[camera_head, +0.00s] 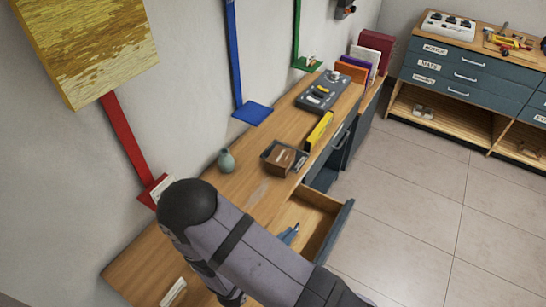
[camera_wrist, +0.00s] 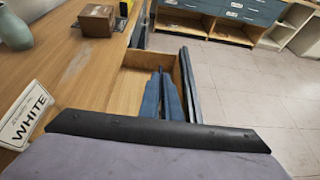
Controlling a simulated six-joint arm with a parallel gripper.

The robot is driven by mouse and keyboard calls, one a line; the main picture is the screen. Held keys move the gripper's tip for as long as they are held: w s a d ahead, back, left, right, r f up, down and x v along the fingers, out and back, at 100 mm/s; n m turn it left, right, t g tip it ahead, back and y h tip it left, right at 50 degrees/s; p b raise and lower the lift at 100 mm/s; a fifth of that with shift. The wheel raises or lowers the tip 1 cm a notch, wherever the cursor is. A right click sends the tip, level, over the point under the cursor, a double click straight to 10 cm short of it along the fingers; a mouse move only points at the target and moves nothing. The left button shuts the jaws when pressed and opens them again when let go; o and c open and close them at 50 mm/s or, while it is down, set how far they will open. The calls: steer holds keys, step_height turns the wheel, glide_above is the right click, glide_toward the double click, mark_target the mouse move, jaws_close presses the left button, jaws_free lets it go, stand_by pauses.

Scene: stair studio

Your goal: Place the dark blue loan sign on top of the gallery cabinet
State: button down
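I cannot make out a dark blue loan sign in either view. My arm crosses the lower middle of the head view.
A white sign reading WHITE (camera_wrist: 24,117) stands on the wooden bench (camera_head: 245,192). The bench also holds a grey-green vase (camera_head: 226,161), a brown box (camera_head: 281,158), a yellow object (camera_head: 319,131) and a dark panel (camera_head: 324,92). The tiled floor (camera_head: 425,215) is clear.

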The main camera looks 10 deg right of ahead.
steer(key=w+d+r+m+h, duration=0.1)
steer(key=w+d+r, duration=0.2)
steer(key=d+r, duration=0.4)
steer(key=w+a+r+n+t+y+p, duration=0.1)
steer(key=a+r+n+y+p, duration=0.15)
steer(key=a, duration=0.85)
steer(key=w+a+r+n+t+y+p, duration=0.15)
steer(key=a+r, duration=0.25)
steer(key=a, duration=0.6)
steer(key=a+r+n+t+y+p, duration=0.1)
steer(key=a+r+p, duration=0.25)
steer(key=a, duration=0.75)
steer(key=s+a+f+n+y+b, duration=0.2)
steer(key=a+f+y+b, duration=0.1)
steer(key=a, duration=0.5)
steer(key=s+a+f+n+t+y+b, duration=0.1)
steer(key=s+a+f+n+y+b, duration=0.1)
steer(key=a, duration=0.5)
steer(key=shift+s+a+f+n+y+b, duration=0.4)
steer(key=shift+s+f+n+b, duration=0.25)
steer(key=shift+b, duration=0.5)
steer(key=shift+w+d+f, duration=0.1)
steer(key=shift+f+p, duration=0.85)
steer(key=shift+f, duration=2.05)
steer(key=shift+f, duration=0.1)
